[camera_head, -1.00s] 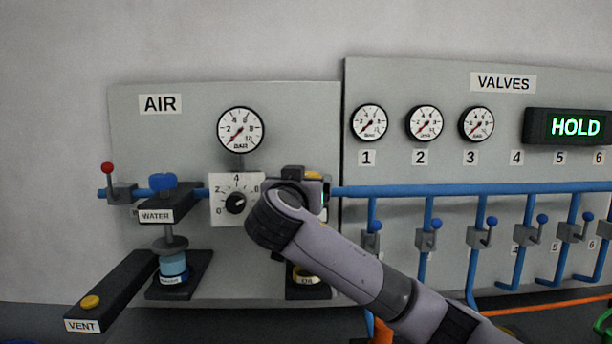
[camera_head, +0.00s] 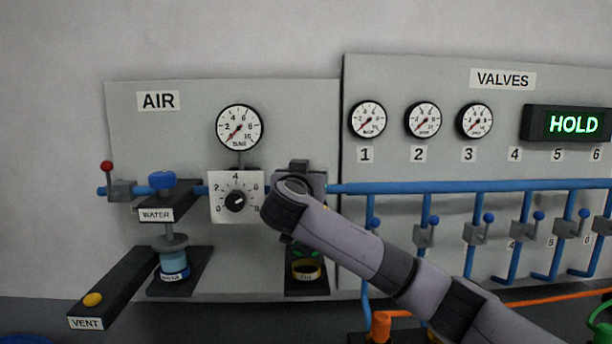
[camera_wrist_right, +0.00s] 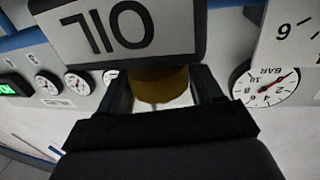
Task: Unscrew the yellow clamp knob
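The yellow clamp knob (camera_wrist_right: 160,84) shows in the right wrist view between the two fingers of my right gripper (camera_wrist_right: 162,90). The fingers lie against its sides and appear shut on it. The knob adjoins the dark-edged block with the OIL label (camera_wrist_right: 117,30), which appears upside down there. In the head view my right arm's wrist (camera_head: 290,203) covers the knob and most of that clamp. A dark cup with a yellow rim (camera_head: 306,270) sits below the wrist. My left gripper is not in view.
The dial plate (camera_head: 236,203) is close to the left of my wrist. The blue pipe (camera_head: 450,188) and valve handles extend right. The AIR gauge (camera_head: 239,127) is above.

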